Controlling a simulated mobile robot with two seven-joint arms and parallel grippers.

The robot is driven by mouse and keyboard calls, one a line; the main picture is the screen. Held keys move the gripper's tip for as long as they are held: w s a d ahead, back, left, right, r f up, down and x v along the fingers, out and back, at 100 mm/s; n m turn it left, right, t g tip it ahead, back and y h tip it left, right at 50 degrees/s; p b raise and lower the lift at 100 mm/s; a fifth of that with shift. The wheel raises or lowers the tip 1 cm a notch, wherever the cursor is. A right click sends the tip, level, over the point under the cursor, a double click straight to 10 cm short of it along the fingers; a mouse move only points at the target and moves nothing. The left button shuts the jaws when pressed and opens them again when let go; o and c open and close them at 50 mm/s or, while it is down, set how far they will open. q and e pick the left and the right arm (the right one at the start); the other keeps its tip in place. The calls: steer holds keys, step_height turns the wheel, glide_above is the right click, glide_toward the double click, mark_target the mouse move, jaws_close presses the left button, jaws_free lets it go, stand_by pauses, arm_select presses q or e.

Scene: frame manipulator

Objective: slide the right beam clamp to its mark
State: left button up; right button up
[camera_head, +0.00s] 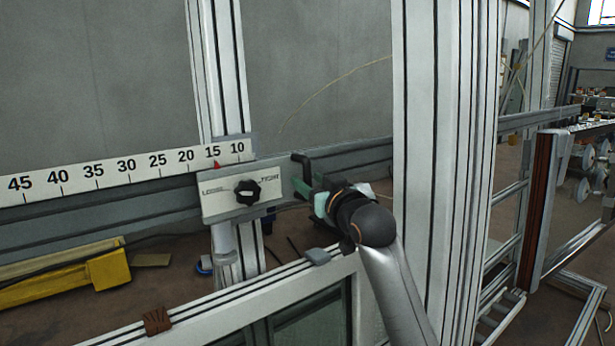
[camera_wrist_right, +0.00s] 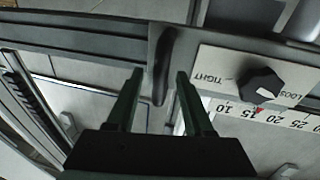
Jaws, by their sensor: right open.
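The beam clamp is a pale plate (camera_head: 218,202) with a black knob (camera_head: 246,192) between the words LOOSE and TIGHT. In the right wrist view the knob (camera_wrist_right: 260,84) has a white mark on the side nearer LOOSE. A small red pointer (camera_head: 216,164) sits just under the 15 on the white scale (camera_head: 100,172). A dark upright handle (camera_wrist_right: 163,65) stands at the clamp's TIGHT end. My right gripper (camera_wrist_right: 160,74) is open, with one finger on each side of the handle; gaps show. It also shows in the head view (camera_head: 310,186). My left gripper is not in view.
The grey beam (camera_head: 110,208) runs across behind the clamp. A thick aluminium post (camera_head: 437,150) stands close to the right of my right arm.

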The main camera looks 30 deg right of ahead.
steer(key=shift+w, duration=0.7)
jaws_close()
steer(key=shift+d, duration=0.1)
stand_by(1.0)
